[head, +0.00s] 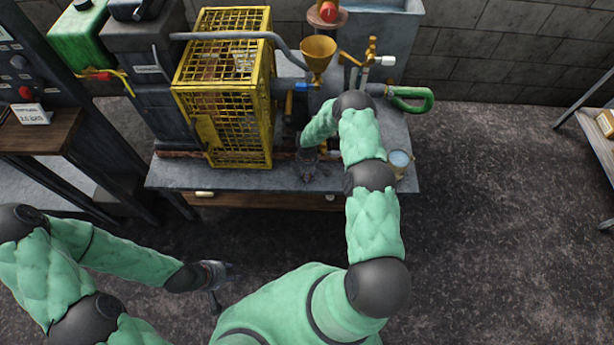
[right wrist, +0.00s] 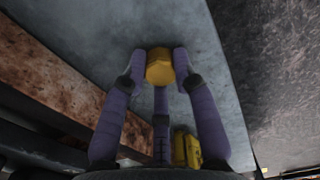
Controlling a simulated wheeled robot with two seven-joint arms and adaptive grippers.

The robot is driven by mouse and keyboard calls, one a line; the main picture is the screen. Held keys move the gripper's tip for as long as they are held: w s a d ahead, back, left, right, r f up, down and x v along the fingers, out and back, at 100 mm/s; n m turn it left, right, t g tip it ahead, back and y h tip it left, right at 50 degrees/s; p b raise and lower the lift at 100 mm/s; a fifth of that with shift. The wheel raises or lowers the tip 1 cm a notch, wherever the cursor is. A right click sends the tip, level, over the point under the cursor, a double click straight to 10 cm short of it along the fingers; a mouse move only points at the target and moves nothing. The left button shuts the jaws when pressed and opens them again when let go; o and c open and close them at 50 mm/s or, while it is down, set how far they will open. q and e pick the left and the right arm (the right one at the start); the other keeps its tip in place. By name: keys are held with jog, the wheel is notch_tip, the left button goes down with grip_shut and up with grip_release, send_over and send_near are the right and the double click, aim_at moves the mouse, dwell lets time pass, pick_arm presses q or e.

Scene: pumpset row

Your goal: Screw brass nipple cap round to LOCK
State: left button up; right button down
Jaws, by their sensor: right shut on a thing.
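The brass nipple cap (right wrist: 159,67) is a yellow, six-sided piece in the right wrist view. The purple fingers of my right gripper (head: 308,168) are shut around it, above a grey surface. In the head view this gripper is over the front of the bench, right of the yellow cage, and the cap cannot be made out there. The nipple's thread and any LOCK mark are not visible. My left gripper (head: 222,280) is low in front of the bench, away from the pump set, with its fingers spread and empty.
The yellow mesh cage (head: 222,90) stands left of my right arm on the grey bench (head: 180,175). A brass funnel (head: 318,55), a green hose loop (head: 412,98) and a small cup (head: 399,160) are near that arm.

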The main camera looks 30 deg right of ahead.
jog(key=shift+r, duration=0.1)
jog(key=shift+r+p, duration=0.8)
jog(key=shift+r, duration=0.85)
jog(key=c, duration=1.8)
grip_release()
grip_shut()
